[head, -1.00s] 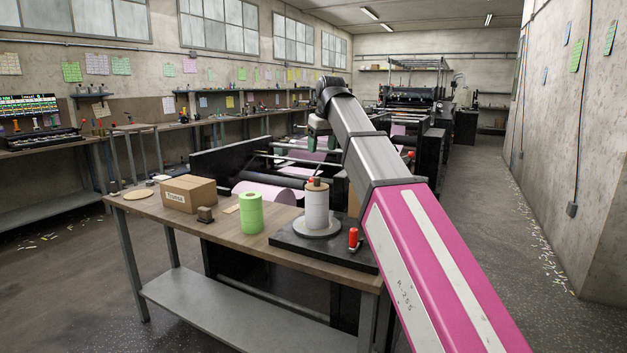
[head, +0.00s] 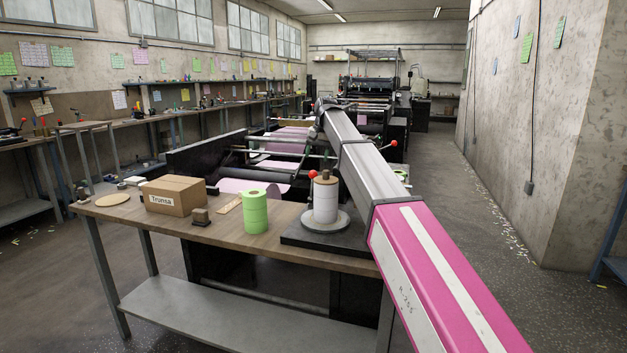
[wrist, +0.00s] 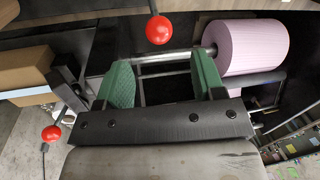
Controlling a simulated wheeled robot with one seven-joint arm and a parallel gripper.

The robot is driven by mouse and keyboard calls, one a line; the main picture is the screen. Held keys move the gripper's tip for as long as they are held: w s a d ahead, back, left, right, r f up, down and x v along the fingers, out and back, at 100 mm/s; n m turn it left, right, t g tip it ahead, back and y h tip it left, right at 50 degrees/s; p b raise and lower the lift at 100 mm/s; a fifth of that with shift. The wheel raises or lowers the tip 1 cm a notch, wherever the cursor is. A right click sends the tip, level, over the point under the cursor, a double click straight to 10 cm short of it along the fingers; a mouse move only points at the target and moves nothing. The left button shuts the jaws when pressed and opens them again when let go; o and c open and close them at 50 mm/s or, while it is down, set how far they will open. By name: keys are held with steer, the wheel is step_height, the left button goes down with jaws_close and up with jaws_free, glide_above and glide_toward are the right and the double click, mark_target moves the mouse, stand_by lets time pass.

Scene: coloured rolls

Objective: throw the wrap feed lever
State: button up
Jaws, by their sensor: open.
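In the wrist view, a red ball knob on a thin lever rod (wrist: 158,30) shows just beyond and between my gripper's two green fingers (wrist: 163,80). The fingers are spread apart with nothing between them. A second red knob (wrist: 51,133) sits to the left, outside the fingers. In the head view, one red knob (head: 314,174) is beside the top of the white roll's spindle, and another (head: 393,143) is right of my arm. I cannot tell which knob is the wrap feed lever's. In the head view my arm's end is over the machine, and the fingers are mostly hidden.
A wooden table (head: 150,223) stands in front, with a cardboard box (head: 174,196), a green roll (head: 256,211) and a white roll (head: 326,200) on a round base. Pink rolls lie in the machine behind; one (wrist: 245,47) is close right of my fingers. Open floor lies right.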

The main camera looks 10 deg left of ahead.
mark_target(313, 173)
steer(key=f, duration=0.3)
steer(key=a+f, duration=0.1)
steer(key=f, duration=0.6)
steer(key=shift+s+a+f, duration=0.1)
steer(key=shift+a, duration=0.3)
steer(key=shift+c, duration=0.3)
jaws_close()
steer(key=shift+s, duration=0.15)
steer(key=shift+s+a+r+t, duration=0.1)
steer(key=shift+s+r+t, duration=0.1)
steer(key=shift+s+t, duration=1.1)
steer(key=s+t, duration=0.2)
steer(key=t, duration=0.1)
steer(key=shift+a+n+t+h, duration=0.2)
steer(key=shift+n+t+h, duration=0.1)
steer(key=shift+h, duration=0.1)
steer(key=shift+s+a+f, duration=0.1)
steer(key=shift+s+f, duration=0.05)
steer(key=shift+s, duration=0.25)
